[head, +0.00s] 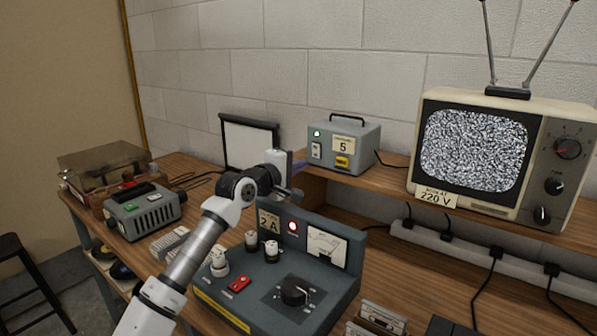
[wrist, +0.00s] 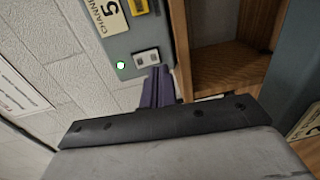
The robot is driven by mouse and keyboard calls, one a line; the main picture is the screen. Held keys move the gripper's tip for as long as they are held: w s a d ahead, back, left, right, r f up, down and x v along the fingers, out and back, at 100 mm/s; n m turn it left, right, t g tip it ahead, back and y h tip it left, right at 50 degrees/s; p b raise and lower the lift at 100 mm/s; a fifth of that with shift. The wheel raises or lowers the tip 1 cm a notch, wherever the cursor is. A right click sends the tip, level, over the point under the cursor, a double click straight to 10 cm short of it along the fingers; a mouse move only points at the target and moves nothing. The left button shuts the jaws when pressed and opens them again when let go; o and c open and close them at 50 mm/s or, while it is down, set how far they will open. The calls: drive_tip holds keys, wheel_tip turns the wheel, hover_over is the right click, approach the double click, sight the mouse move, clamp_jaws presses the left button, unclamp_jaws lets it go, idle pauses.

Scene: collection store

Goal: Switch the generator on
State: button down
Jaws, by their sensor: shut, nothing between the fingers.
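A grey box (head: 362,133) with a top handle, a "5" label and a yellow label stands on the raised shelf; it looks like the generator. Its green lamp (head: 317,134) glows, also in the wrist view (wrist: 121,65). A pale rocker switch (head: 316,151) sits below the lamp; it also shows in the wrist view (wrist: 147,57), but I cannot tell which way it is tipped. My gripper (head: 303,164) is shut and empty, just in front of the box. In the wrist view its purple fingers (wrist: 157,72) point at the switch, very close; contact is unclear.
A television (head: 472,150) showing static stands right on the shelf. Below my arm is a blue-grey power unit (head: 335,275) with a red lamp, meter and knob. A grey box with green and red buttons (head: 146,217) and a record player (head: 103,165) stand left. A framed panel (head: 248,145) stands behind.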

drive_tip(key=f+b+v, duration=0.2)
drive_tip(key=b+v, duration=0.1)
drive_tip(key=v, duration=0.6)
drive_tip(key=shift+s, duration=0.1)
